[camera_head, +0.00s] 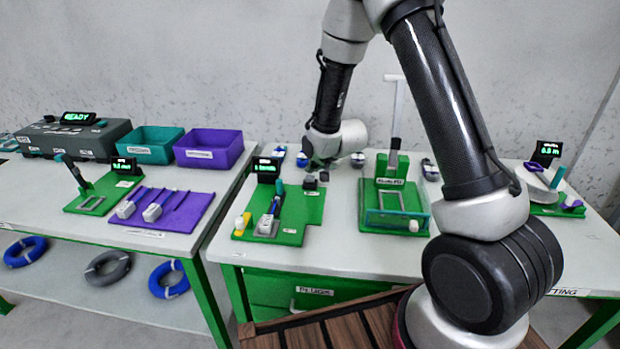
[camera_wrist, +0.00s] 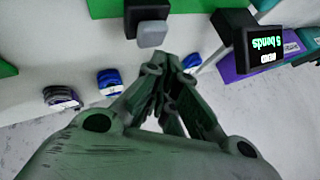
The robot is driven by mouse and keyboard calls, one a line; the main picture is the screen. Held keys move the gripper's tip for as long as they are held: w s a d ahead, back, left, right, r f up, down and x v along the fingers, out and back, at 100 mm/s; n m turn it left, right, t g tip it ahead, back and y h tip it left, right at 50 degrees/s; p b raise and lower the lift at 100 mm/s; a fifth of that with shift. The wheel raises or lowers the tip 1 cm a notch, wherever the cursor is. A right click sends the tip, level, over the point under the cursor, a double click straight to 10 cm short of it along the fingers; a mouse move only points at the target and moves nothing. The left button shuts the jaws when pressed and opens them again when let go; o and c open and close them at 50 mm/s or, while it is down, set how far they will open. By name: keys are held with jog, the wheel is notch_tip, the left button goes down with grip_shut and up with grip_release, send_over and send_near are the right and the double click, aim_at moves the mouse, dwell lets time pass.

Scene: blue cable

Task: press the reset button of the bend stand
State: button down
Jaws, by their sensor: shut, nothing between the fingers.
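The bend stand is a green plate (camera_head: 307,208) on the middle table in the head view, with a small black display (camera_head: 267,170) at its back left. In the wrist view the display (camera_wrist: 262,48) reads "5 bends". The reset button appears to be the grey cap (camera_wrist: 152,34) on a black block (camera_wrist: 146,12), at the plate's back right corner in the head view (camera_head: 310,182). My gripper (camera_wrist: 165,62) is shut and empty, its tips just short of the button in the picture. Whether they touch it I cannot tell. In the head view its fingers are hard to make out.
A green stand with a clear-walled tray (camera_head: 396,222) stands right of the bend stand. Blue and white connectors (camera_wrist: 109,80) lie on the table behind. A purple tray (camera_head: 168,212) is on the left table. My arm hides part of the right side.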

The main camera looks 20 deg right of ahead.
aim_at(313, 176)
jog(key=shift+f, duration=0.15)
dwell(0.7)
jog(key=shift+f, duration=0.25)
jog(key=shift+f, duration=0.55)
dwell(0.6)
jog(key=shift+r, duration=1)
jog(key=shift+r, duration=2.5)
